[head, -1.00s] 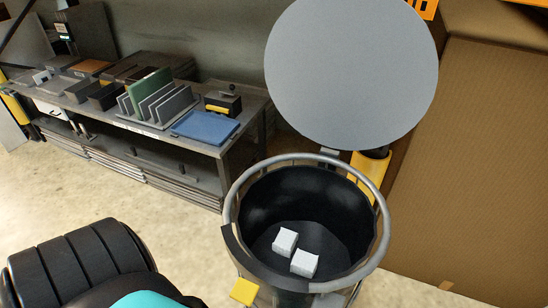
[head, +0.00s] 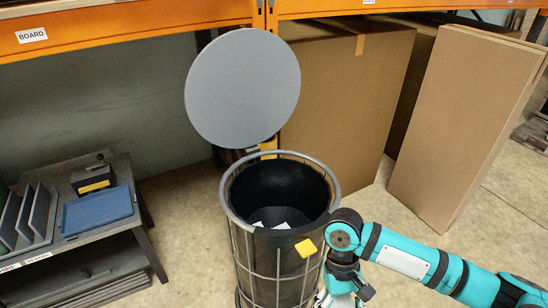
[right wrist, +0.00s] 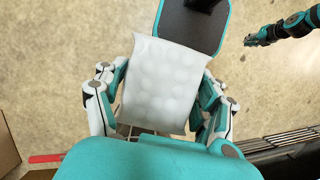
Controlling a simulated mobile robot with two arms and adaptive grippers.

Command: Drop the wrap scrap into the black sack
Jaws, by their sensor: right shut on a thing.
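The black sack (head: 280,188) hangs open in a round wire stand (head: 226,205) in the middle of the head view. White pieces (head: 272,222) lie inside it. My right gripper (head: 342,298) is beside the stand's right side, below the rim, partly cut off by the lower edge of the head view. In the right wrist view my right gripper (right wrist: 160,125) is shut on the wrap scrap (right wrist: 165,80), a pale, dimpled sheet between its fingers. My left gripper (right wrist: 254,40) appears small at the top right of that view; its jaws are too small to read.
A round grey lid (head: 243,88) stands raised behind the sack. A yellow tab (head: 306,248) is on the stand's front. A low workbench (head: 130,225) with a blue tray (head: 97,211) is at left. Large cardboard boxes (head: 345,100) stand behind under an orange shelf beam (head: 120,22).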

